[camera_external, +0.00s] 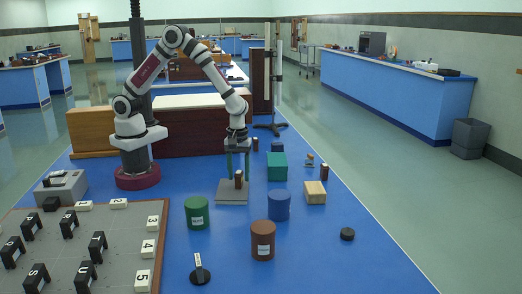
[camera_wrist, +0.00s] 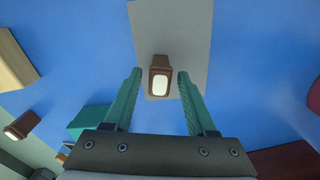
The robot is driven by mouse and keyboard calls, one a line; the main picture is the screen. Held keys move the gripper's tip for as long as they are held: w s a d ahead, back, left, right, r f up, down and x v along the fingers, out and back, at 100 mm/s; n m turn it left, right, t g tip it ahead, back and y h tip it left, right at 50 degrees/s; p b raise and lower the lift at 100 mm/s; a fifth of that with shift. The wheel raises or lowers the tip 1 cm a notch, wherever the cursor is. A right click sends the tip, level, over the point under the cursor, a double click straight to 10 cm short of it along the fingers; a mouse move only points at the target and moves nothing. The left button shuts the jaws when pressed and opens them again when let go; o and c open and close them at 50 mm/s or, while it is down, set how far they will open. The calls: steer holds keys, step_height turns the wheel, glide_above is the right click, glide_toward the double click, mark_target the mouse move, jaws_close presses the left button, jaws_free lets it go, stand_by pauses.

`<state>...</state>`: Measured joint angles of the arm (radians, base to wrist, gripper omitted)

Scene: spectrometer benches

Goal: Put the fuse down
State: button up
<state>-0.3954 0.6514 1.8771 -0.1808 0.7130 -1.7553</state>
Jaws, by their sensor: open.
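The fuse (camera_external: 239,180) is a small brown block with a pale end face. It appears upright on a grey plate (camera_external: 232,198). In the wrist view the fuse (camera_wrist: 159,82) shows between my fingertips, over the grey plate (camera_wrist: 190,30). My gripper (camera_external: 237,172) points down from above, its green fingers open on either side of the fuse. In the wrist view my gripper (camera_wrist: 159,74) shows a gap between each finger and the fuse. Whether the fuse's base fully touches the plate is hard to tell.
A green box (camera_external: 277,166), a wooden block (camera_external: 315,192) and another brown piece (camera_external: 324,172) stand to the right. Green (camera_external: 197,212), blue (camera_external: 279,205) and brown (camera_external: 263,240) cylinders stand in front. A lettered board (camera_external: 120,245) lies front left. The right-front blue surface is mostly clear.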

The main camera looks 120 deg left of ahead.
mark_target(239, 172)
step_height(239, 172, up, 11)
steer(key=s+d+r+m, duration=0.6)
steer(key=m, duration=0.2)
steer(key=s+d+m+y, duration=0.1)
steer(key=s+d+m, duration=0.1)
steer(key=s+m, duration=0.6)
steer(key=s+d+m, duration=0.3)
steer(key=s+m, duration=0.6)
steer(key=m, duration=0.3)
steer(key=shift+s+d+r+y, duration=0.15)
steer(key=shift+d+r+y, duration=0.05)
steer(key=shift+d+y, duration=0.2)
steer(key=shift+o, duration=0.4)
